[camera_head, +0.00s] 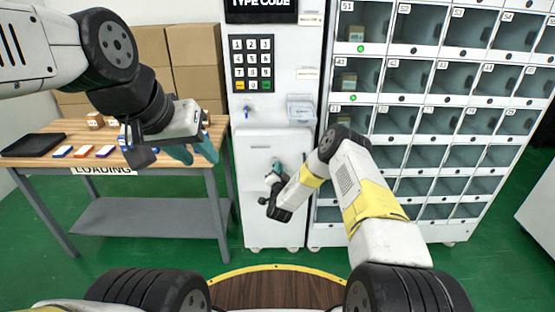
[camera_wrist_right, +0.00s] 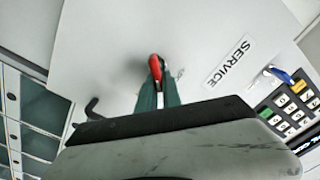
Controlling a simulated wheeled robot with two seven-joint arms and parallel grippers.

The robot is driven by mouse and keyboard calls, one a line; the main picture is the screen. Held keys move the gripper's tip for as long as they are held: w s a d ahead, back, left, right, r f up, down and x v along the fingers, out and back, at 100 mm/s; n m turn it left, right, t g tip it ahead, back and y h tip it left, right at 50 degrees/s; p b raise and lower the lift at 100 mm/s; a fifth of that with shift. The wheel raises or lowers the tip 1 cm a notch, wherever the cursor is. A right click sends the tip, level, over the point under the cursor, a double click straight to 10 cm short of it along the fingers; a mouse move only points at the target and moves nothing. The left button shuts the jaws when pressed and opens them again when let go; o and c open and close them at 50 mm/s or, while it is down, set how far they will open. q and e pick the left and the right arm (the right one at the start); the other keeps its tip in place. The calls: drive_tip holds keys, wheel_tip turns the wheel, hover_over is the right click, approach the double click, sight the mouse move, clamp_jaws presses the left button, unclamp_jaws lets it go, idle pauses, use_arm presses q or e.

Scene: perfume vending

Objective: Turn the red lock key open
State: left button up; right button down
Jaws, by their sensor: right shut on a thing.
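The red lock key (camera_wrist_right: 155,69) shows in the right wrist view against the pale cabinet panel. My right gripper (camera_wrist_right: 157,96) has its teal fingers closed around it, with the red end showing past the tips. In the head view my right gripper (camera_head: 275,172) is at the front of the white vending cabinet's lower panel (camera_head: 262,215), and the red key cannot be made out there. My left gripper (camera_head: 193,151) is open and empty, raised in front of the loading table, away from the cabinet. The lock behind the red key is mostly hidden.
A blue key (camera_wrist_right: 278,74) is by the keypad (camera_wrist_right: 294,112). A SERVICE label (camera_wrist_right: 228,62) and a black hook-shaped handle (camera_wrist_right: 86,111) are near the red key. The loading table (camera_head: 60,150) bears a black tray (camera_head: 32,145) and small boxes. Glass-fronted compartments (camera_head: 408,75) stand right.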

drive_tip(key=shift+d+f+m, duration=0.1)
drive_tip(key=shift+f+m, duration=0.15)
drive_tip(key=shift+m, duration=1.25)
drive_tip(key=shift+d+f+m, duration=0.1)
drive_tip(key=shift+f+m, duration=0.2)
drive_tip(key=shift+m, duration=1.2)
drive_tip(key=shift+d+f+m, duration=0.1)
drive_tip(key=shift+f+m, duration=0.15)
drive_tip(key=shift+m, duration=1.25)
drive_tip(key=c, duration=1.5)
unclamp_jaws()
drive_tip(key=shift+s, duration=0.1)
drive_tip(key=s, duration=0.7)
drive_tip(key=shift+s, duration=0.35)
